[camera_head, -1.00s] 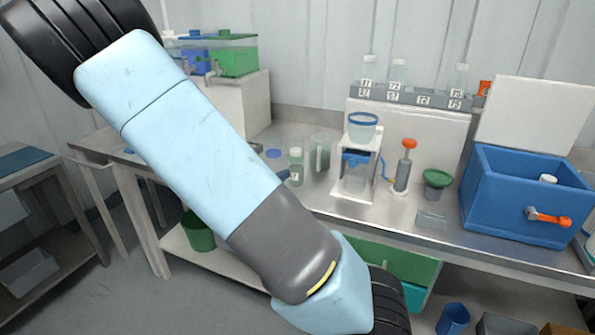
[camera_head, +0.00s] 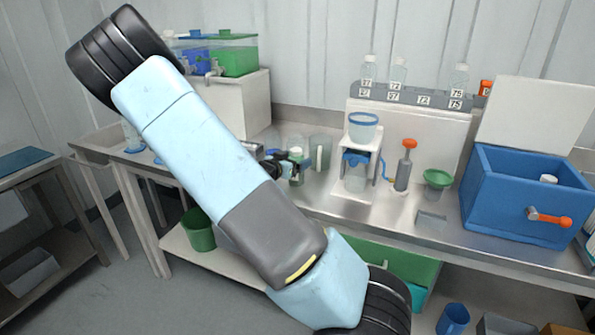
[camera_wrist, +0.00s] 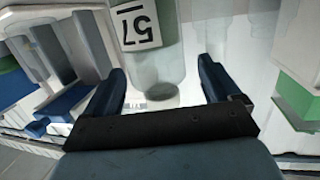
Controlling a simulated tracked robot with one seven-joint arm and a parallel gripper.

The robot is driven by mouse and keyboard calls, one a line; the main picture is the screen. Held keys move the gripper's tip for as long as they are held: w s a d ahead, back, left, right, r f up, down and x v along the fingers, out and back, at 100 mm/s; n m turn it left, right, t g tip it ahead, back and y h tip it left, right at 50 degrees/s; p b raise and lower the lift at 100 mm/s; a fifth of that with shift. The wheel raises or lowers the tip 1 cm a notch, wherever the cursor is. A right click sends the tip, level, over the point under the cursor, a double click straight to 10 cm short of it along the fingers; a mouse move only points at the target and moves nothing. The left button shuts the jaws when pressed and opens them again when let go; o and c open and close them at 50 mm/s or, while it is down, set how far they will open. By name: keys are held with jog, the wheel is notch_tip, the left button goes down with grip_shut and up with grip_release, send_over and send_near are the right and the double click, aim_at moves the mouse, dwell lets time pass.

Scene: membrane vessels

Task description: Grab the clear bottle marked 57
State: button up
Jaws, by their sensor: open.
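The clear bottle marked 57 (camera_wrist: 146,55) is large at the top middle of the wrist view, its black-on-white label upside down in the picture. My gripper (camera_wrist: 162,68) is open, one dark blue finger to each side of the picture, with the bottle's body in front of and partly between the fingertips. I cannot tell whether either finger touches it. In the head view my gripper (camera_head: 284,168) is small at the bench, behind my arm, beside small vessels, and the bottle's label cannot be read there.
A clear beaker (camera_head: 320,152) stands just right of my gripper. Further right are a white stand (camera_head: 358,185), an orange-topped pump (camera_head: 404,165), a green funnel (camera_head: 437,180) and a blue box (camera_head: 520,200). A grey rack (camera_head: 420,97) with labelled clear bottles is at the back.

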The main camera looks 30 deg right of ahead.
aim_at(299, 148)
jog(key=shift+w+d+f, duration=0.1)
jog(key=shift+w+d, duration=0.2)
jog(key=shift+d, duration=0.25)
jog(key=shift+c, duration=0.3)
jog(key=c, duration=1.2)
jog(key=shift+o, duration=0.2)
jog(key=shift+r, duration=0.3)
jog(key=r, duration=0.3)
jog(key=shift+s+a+r, duration=0.1)
jog(key=shift+s+a, duration=0.05)
jog(key=shift+s, duration=0.1)
jog(key=s+a+r, duration=0.6)
jog(key=s+r, duration=0.3)
jog(key=s, duration=0.2)
jog(key=shift+s+a, duration=0.2)
jog(key=shift+s, duration=0.2)
